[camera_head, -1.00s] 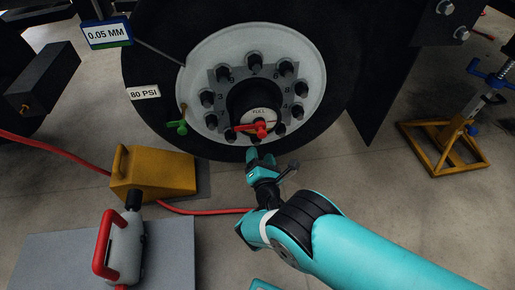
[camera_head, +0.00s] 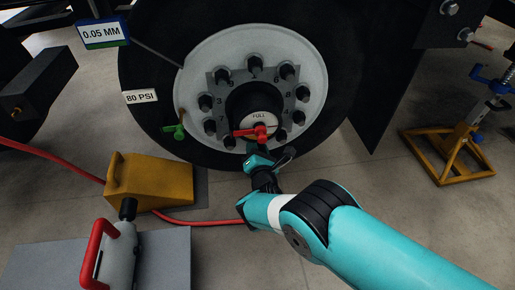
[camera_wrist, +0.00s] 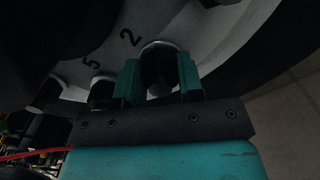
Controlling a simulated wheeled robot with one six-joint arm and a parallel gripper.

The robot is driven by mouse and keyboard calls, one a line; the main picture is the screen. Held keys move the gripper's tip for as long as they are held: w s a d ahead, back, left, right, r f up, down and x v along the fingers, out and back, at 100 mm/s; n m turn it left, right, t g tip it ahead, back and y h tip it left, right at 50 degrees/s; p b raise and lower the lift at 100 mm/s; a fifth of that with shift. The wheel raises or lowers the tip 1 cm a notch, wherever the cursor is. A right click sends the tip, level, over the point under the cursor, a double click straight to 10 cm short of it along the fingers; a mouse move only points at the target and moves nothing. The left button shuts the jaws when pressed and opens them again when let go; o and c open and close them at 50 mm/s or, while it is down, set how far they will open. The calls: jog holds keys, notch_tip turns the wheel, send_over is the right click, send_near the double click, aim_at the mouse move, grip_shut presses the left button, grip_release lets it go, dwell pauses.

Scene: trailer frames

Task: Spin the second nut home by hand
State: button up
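The wheel (camera_head: 222,60) stands upright with a pale rim and a ring of dark nuts on studs around a black hub (camera_head: 252,101). In the wrist view, a dark nut (camera_wrist: 158,68) sits on the rim beside the numeral 2, between the two teal fingers of my gripper (camera_wrist: 159,80). The fingers stand apart, one on each side of it. I cannot tell whether they press on it. In the head view, my gripper (camera_head: 262,163) is at the bottom of the rim, below the red handle (camera_head: 257,132), and its fingertips are partly hidden.
A green valve (camera_head: 177,131) is at the rim's left. A yellow wedge (camera_head: 152,181) stands left of my arm, with a red hose (camera_head: 190,222) passing below it. A grey bottle with red handle (camera_head: 98,255) stands front left. A yellow jack stand (camera_head: 447,160) is at right.

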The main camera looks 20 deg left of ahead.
jog(key=shift+m, duration=0.4)
